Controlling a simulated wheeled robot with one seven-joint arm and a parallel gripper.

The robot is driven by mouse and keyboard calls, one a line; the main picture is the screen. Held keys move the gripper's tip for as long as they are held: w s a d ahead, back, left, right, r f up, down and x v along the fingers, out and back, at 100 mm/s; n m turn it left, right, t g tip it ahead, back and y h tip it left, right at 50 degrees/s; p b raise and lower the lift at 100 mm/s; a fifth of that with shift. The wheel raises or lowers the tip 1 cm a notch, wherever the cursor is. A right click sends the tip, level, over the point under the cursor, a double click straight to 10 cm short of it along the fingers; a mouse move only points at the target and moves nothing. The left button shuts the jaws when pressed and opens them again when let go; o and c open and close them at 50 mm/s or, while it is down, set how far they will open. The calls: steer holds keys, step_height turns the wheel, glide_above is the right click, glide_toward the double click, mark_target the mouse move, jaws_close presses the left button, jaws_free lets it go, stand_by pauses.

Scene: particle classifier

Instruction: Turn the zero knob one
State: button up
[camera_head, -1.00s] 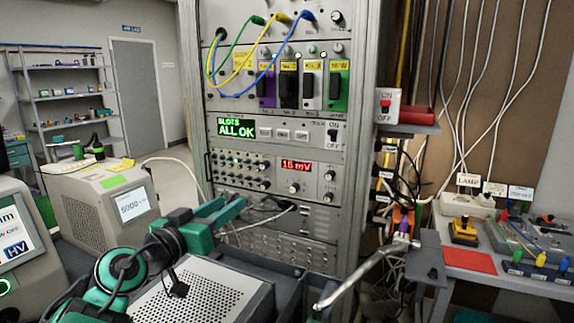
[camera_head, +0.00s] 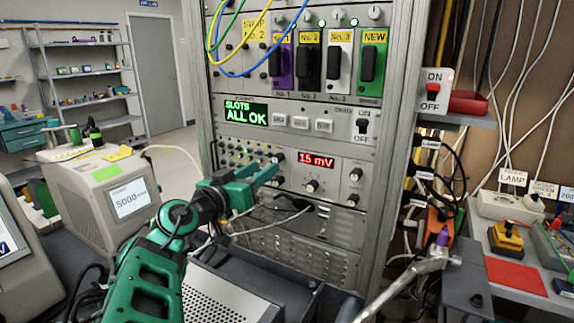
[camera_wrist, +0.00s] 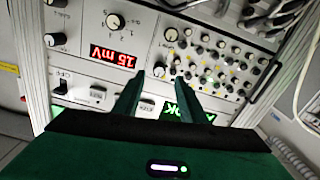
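My gripper (camera_head: 272,175) is in front of the instrument rack, its green fingers pointing at the panel of small knobs left of the red display. In the wrist view, which is upside down, my gripper (camera_wrist: 160,76) is open, with a gap between the fingertips. A small dark knob (camera_wrist: 158,70) shows in that gap; I cannot tell whether the fingers touch it. The red display (camera_head: 316,160) seems to read 15 or 1.5 mV. A knob (camera_head: 312,186) sits below it, and two more (camera_head: 355,174) are at its right. The zero label is not readable.
A green "SLOTS ALL OK" screen (camera_head: 246,114) is above the gripper. Yellow and blue cables (camera_head: 262,68) hang over the upper rack. A dark cable socket (camera_head: 290,203) is below. A metal lever (camera_head: 415,275) sticks out at the lower right.

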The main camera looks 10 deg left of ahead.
mark_target(278, 158)
steer(key=shift+x, duration=2.6)
steer(key=shift+c, duration=0.7)
jaws_close()
